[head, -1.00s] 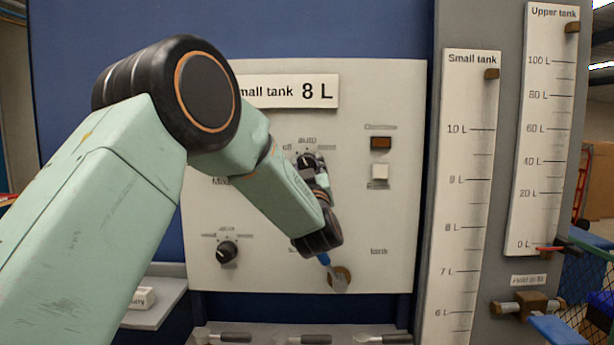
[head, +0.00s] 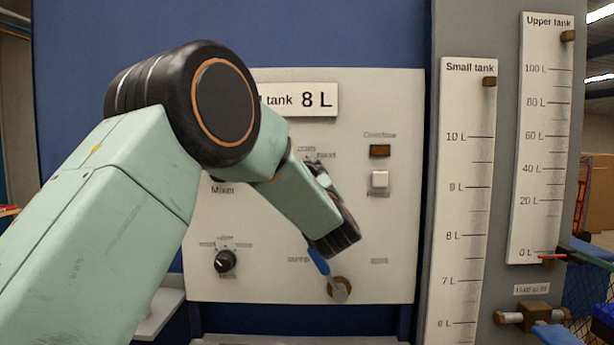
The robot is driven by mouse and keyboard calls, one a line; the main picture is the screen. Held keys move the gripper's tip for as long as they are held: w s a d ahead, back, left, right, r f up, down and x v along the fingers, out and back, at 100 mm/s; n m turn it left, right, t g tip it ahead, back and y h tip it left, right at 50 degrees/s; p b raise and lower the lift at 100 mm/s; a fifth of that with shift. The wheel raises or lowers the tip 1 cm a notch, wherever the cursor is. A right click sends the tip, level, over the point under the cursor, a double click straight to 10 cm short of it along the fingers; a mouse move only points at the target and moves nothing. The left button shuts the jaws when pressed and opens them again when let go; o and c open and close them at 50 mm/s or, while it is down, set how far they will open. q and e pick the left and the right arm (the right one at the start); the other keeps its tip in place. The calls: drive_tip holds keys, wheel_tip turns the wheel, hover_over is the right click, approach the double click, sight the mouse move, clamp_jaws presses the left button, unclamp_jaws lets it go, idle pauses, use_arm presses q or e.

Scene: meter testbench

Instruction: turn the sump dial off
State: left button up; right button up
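The upper dial with "auto" and "hand" markings on the white panel (head: 385,235) is almost wholly hidden behind my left arm. I cannot read its name or its setting. My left arm comes in from the left and bends down across the panel. A round brown fitting (head: 340,288) with a blue handle (head: 318,262) sits below, between the "sump" and "tank" labels. My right gripper is out of view.
A black mixer knob (head: 225,262) is at the panel's lower left. A brown indicator (head: 380,151) and a white button (head: 379,179) are at the right. The small tank gauge (head: 467,200) and upper tank gauge (head: 541,140) stand further right. The panel's right part is clear.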

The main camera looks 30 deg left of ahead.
use_arm(q)
drive_tip(key=o, duration=1.2)
drive_tip(key=shift+s+r, duration=0.15)
drive_tip(key=shift+s, duration=0.05)
drive_tip(key=shift+c, duration=0.2)
drive_tip(key=shift+w, duration=0.1)
drive_tip(key=v, duration=1.2)
